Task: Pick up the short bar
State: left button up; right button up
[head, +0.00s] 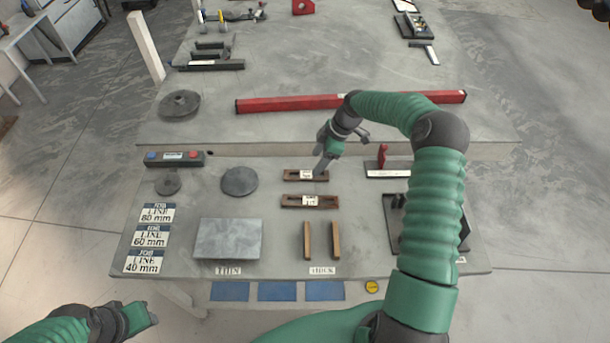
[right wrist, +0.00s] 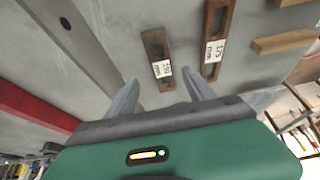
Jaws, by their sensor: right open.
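The short bar (head: 292,175) is brown with a white label and lies flat on the near table, just beyond a longer brown labelled bar (head: 324,201). In the right wrist view the short bar (right wrist: 154,42) is ahead of the fingers and lined up between them, its label partly readable. The longer bar (right wrist: 217,18) lies to its right. My right gripper (head: 321,172) is open, over the right end of the short bar. Its two fingers (right wrist: 160,90) are apart with nothing held. My left gripper (head: 148,312) is low at left, its jaws unclear.
Two light wooden bars (head: 307,240) lie nearer me. A grey plate (head: 228,240), round discs (head: 239,181) and a button box (head: 174,159) are left. A red-handled tool (head: 382,160) stands right. A long red beam (head: 290,104) lies beyond.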

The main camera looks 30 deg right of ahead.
aim_at(307, 174)
jog(key=shift+x, duration=0.95)
jog(key=x, duration=0.4)
jog(key=shift+w+a+f+p, duration=0.1)
jog(key=shift+a+f+p, duration=0.15)
jog(key=shift+p, duration=0.15)
grip_shut()
jog(key=shift+r, duration=0.1)
